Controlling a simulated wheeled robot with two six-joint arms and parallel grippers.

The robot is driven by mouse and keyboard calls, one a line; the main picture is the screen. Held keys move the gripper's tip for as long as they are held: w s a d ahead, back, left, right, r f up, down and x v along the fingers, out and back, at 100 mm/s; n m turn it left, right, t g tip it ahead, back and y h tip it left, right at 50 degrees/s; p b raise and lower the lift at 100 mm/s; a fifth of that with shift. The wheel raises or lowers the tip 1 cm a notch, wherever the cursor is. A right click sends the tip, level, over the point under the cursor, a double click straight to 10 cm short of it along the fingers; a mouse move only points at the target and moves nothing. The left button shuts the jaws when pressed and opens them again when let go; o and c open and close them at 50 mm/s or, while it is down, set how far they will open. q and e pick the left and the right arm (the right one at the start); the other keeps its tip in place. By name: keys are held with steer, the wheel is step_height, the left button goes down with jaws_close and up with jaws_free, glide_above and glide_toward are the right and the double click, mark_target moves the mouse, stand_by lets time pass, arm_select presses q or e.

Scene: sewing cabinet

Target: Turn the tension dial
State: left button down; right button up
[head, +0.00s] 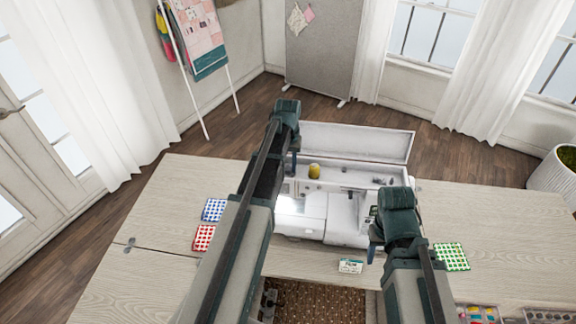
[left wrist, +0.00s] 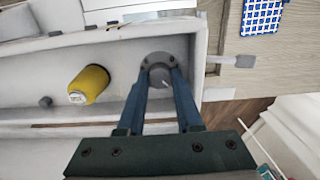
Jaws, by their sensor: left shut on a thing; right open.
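The white sewing machine (head: 312,229) stands in the middle of the table, with a long white lid or box behind it. The round grey tension dial (left wrist: 158,74) shows in the left wrist view on the machine's white top, with a small light mark on its face. My left gripper (left wrist: 160,86) is shut on the dial, one finger on each side. In the head view my left gripper (head: 292,170) reaches down at the machine's left end, and the dial is hard to make out there. My right gripper (head: 374,253) is open and empty at the machine's right front.
A yellow thread spool (head: 314,171) stands close to the dial on the machine. Blue (head: 214,209) and red (head: 204,237) checked cloths lie left, a green one (head: 450,256) right. The table's far left is clear.

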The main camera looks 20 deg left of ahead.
mark_target(288, 168)
stand_by(0.3)
arm_select(q)
steer(key=c, duration=0.6)
jaws_free()
steer(key=shift+r, duration=0.1)
step_height(288, 168, up, 14)
steer(key=p, duration=1.4)
steer(key=shift+f, duration=0.2)
